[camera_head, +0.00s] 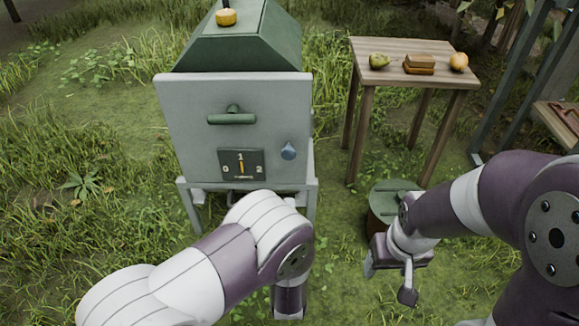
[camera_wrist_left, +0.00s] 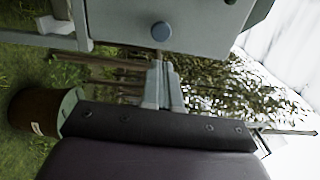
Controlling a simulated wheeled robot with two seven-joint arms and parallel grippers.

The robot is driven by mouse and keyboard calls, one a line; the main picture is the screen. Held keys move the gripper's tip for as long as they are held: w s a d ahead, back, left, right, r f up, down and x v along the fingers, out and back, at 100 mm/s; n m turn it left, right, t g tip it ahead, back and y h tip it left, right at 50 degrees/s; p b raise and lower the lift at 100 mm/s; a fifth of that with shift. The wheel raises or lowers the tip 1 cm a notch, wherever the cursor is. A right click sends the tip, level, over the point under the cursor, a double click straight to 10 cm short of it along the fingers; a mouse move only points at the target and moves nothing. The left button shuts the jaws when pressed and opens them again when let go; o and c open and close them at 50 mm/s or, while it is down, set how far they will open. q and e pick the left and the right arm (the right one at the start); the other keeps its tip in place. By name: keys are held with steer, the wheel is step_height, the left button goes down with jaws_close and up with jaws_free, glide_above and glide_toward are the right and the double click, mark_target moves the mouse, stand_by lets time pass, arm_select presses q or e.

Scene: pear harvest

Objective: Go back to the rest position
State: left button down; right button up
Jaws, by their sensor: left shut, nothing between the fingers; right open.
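My left arm (camera_head: 205,265) reaches in from the lower left in front of the grey-green cabinet (camera_head: 185,120). In the head view its gripper is not clearly visible, hidden behind the wrist or below it. In the left wrist view, my left gripper (camera_wrist_left: 163,82) has its two pale fingers together, with nothing between them. It appears in front of the cabinet's lower area, near the blue knob (camera_wrist_left: 161,31). My right gripper (camera_head: 389,280) hangs at the lower right, fingers apart and empty, in front of a brown bucket with a green lid (camera_head: 378,190).
Grass on the left is open.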

arm_select(q)
step_height(320, 180, down, 8)
steer(key=s+d+n+g+h, duration=0.1)
steer(key=s+n+g, duration=0.15)
steer(key=g, duration=0.25)
steer(key=s+n+g+h+p, duration=0.1)
steer(key=s+n+g+p, duration=0.2)
steer(key=s+n+g, duration=0.4)
steer(key=s+a+r+n+g+y+p, duration=0.1)
steer(key=s+a+r+n+g+p, duration=0.25)
steer(key=a+r, duration=0.5)
steer(key=s+a+r+n+g+y+p, duration=0.1)
steer(key=s+a+r+n+g+p, duration=0.2)
steer(key=a+r, duration=0.5)
step_height(320, 180, up, 43)
steer(key=a+n+t+p, duration=0.1)
steer(key=a+p, duration=0.1)
steer(key=p, duration=3.6)
steer(key=shift+w+n+p, duration=0.3)
steer(key=shift+w+p, duration=0.05)
steer(key=shift+t, duration=0.25)
